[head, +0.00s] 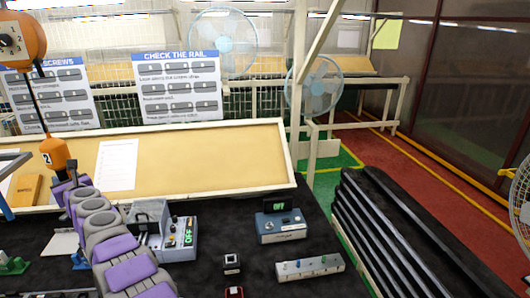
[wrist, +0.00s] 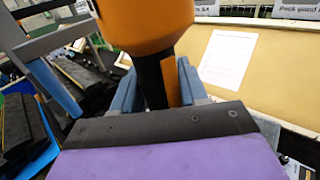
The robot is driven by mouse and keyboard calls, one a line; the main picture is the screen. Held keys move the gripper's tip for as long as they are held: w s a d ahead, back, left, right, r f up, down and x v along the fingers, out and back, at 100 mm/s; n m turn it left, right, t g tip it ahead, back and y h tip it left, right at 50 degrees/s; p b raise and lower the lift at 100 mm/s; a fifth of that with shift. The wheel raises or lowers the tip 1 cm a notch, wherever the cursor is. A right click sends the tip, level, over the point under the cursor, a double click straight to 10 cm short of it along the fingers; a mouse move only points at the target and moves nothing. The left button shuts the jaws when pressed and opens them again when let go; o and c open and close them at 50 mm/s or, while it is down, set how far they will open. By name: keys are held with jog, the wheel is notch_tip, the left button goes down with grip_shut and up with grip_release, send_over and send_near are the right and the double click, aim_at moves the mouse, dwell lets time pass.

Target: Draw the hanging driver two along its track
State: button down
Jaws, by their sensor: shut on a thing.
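The hanging driver (head: 58,153) has an orange body with a white label reading 2. It hangs on a dark cord below an orange balancer (head: 20,40) at the upper left of the head view. My gripper (head: 66,186) is at the driver's lower end. In the wrist view the blue fingers (wrist: 155,85) are on both sides of the driver's black lower part, shut on it, with the orange body (wrist: 150,22) above them. The driver looks about upright. The driver's tip is hidden behind my gripper. The track above is out of view.
A tan sloped board (head: 200,165) with a paper sheet (head: 117,164) stands behind the driver. A grey-blue device (head: 180,240), a box with a green display (head: 282,227) and a switch strip (head: 310,267) sit on the dark bench. Black ribbed rails (head: 390,235) lie right.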

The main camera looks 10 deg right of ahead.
dwell(0.3)
jog(key=c, duration=0.5)
grip_release()
jog(key=shift+s+d+b, duration=0.1)
jog(key=shift+b, duration=0.3)
jog(key=b, duration=0.1)
jog(key=s+b, duration=0.1)
jog(key=b, duration=0.1)
jog(key=shift+d+f, duration=0.2)
jog(key=shift+d, duration=0.2)
jog(key=b+v, duration=1.3)
jog(key=v, duration=0.2)
jog(key=shift+s+d+r, duration=0.2)
jog(key=shift+s+d, duration=0.05)
